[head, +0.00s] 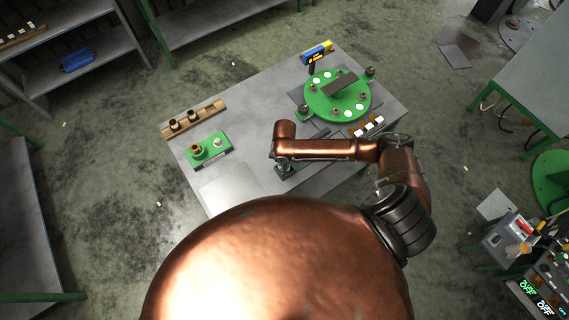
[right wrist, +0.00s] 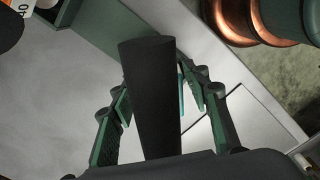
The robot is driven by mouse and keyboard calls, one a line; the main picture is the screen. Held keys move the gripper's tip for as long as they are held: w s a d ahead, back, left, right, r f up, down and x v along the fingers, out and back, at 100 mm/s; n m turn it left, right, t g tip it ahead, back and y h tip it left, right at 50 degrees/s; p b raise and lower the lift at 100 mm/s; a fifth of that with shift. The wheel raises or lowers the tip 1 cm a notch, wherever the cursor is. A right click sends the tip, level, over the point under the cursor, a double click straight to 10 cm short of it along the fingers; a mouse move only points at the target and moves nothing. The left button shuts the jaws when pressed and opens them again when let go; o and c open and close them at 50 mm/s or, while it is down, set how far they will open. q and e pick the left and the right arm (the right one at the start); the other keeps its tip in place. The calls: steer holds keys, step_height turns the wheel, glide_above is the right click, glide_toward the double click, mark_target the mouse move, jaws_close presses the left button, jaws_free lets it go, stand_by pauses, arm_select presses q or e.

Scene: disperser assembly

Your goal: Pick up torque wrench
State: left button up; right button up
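A black, rod-shaped handle (right wrist: 152,95), which looks like the torque wrench's grip, stands between the two fingers of my right gripper (right wrist: 157,98) in the right wrist view. The fingers are apart, one on each side of it. A gap shows on the right side; on the left I cannot tell whether the finger touches. In the head view my right gripper (head: 285,170) is low over the table's middle, mostly hidden under my arm. A dark bar beside it (head: 316,135) may be part of the wrench. My left gripper is not in view.
The table (head: 240,118) holds a green round plate with parts (head: 318,103), a yellow-blue tool (head: 317,47), a wooden rack (head: 205,112), a green block (head: 214,153) and white-topped pieces (head: 366,126). The table's front left is bare. Shelves and benches stand around.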

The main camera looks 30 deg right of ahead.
jaws_close()
steer(key=shift+r, duration=0.1)
steer(key=shift+w, duration=0.1)
stand_by(0.4)
